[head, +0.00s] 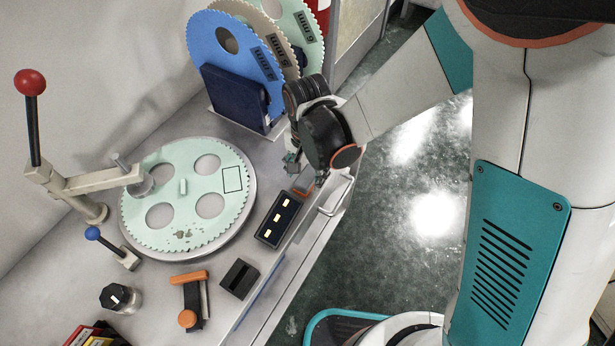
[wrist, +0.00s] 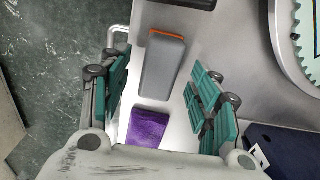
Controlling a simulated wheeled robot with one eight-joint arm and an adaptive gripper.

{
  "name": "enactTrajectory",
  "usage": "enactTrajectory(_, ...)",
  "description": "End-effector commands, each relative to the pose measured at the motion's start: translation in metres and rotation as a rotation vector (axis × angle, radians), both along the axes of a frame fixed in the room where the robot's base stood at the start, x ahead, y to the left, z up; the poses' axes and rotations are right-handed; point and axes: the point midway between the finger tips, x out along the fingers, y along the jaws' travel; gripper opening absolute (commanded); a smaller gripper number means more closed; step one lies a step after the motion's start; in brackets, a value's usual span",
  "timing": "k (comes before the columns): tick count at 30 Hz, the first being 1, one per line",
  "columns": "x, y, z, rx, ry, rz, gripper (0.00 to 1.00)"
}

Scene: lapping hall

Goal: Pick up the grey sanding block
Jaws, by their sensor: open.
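The grey sanding block (wrist: 164,70) has an orange layer along its far end and lies on the bench in the wrist view. In the head view only a bit of orange (head: 301,191) shows by my gripper, likely part of this block; the rest is hidden. My gripper (wrist: 161,80) is open and empty, with one green-padded finger on each side of the block in the picture. I see gaps between the fingers and the block. In the head view my gripper (head: 306,173) points down near the bench's right edge.
A purple block (wrist: 148,125) lies just below the grey one in the wrist view. A black box with lit windows (head: 278,220), a green toothed plate (head: 232,215) and a rack of discs (head: 233,55) are nearby. A rail handle (head: 338,194) runs along the bench edge.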

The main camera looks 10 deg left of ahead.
Motion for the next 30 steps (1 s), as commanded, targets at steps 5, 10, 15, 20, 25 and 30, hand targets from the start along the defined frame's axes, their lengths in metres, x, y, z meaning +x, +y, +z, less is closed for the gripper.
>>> enactTrajectory(5, 0.000, 0.000, -0.023, 0.000, 0.000, 0.000, 0.57)
enactTrajectory(10, 0.000, 0.000, -0.022, 0.000, 0.000, 0.000, 0.57)
enactTrajectory(15, 0.000, 0.000, -0.022, 0.000, 0.000, 0.000, 0.27)
enactTrajectory(20, 0.000, 0.000, -0.022, 0.000, 0.000, 0.000, 0.05)
enactTrajectory(25, 0.000, 0.000, -0.022, 0.000, 0.000, 0.000, 0.01)
enactTrajectory(30, 0.000, 0.000, -0.020, 0.000, 0.000, 0.000, 0.01)
